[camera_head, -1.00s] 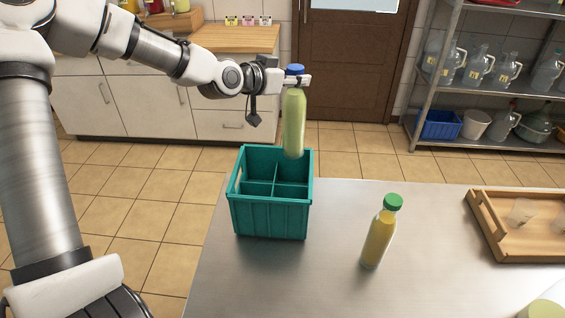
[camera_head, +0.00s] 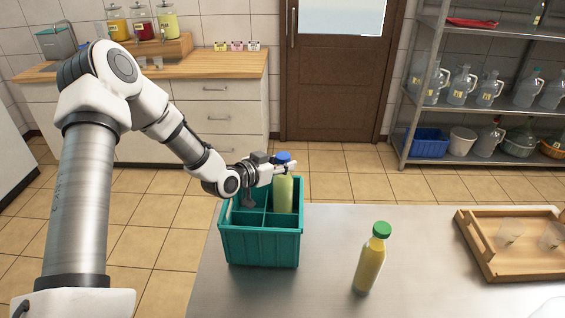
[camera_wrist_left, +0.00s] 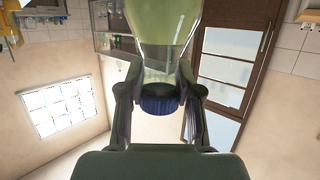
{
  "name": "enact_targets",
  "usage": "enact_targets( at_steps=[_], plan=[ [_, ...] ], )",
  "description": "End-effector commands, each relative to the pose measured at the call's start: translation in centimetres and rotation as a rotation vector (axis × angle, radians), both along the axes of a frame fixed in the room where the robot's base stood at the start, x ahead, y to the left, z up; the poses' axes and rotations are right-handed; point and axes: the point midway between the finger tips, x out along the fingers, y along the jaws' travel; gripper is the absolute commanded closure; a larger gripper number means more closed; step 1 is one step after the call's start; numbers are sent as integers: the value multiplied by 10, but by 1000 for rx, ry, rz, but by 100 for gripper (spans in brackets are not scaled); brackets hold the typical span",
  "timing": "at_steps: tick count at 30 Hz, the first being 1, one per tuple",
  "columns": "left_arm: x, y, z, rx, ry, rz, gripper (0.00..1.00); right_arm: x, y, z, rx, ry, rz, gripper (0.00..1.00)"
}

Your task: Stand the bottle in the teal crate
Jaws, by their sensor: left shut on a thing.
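The bottle with the blue cap and pale green body (camera_head: 284,193) is upright, with its lower part inside the far right compartment of the teal crate (camera_head: 261,247). My left gripper (camera_head: 284,166) is shut on it just below the cap. Whether its base touches the crate floor is hidden by the crate. In the left wrist view, the bottle (camera_wrist_left: 165,40) shows between the fingers, with its blue cap near the palm. The crate stands at the left edge of the steel table and its other compartments look empty. My right gripper is not in view.
A yellow bottle with a green cap (camera_head: 370,262) stands on the steel table (camera_head: 330,235) right of the crate. A wooden tray (camera_head: 489,262) with clear cups lies at the right. The table between crate and tray is otherwise clear.

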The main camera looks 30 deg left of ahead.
Motion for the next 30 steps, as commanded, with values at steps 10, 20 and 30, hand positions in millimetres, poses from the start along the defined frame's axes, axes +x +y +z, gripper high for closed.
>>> enact_targets(
  at_steps=[10, 20, 30],
  plan=[
    [0, 0, -2, 0, 0, 0, 41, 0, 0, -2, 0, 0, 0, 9],
    [-8, 3, 4, -4, -1, 5, 41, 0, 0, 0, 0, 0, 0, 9],
    [-68, 14, 28, -11, -1, 9, 41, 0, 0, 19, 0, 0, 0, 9]
  ],
)
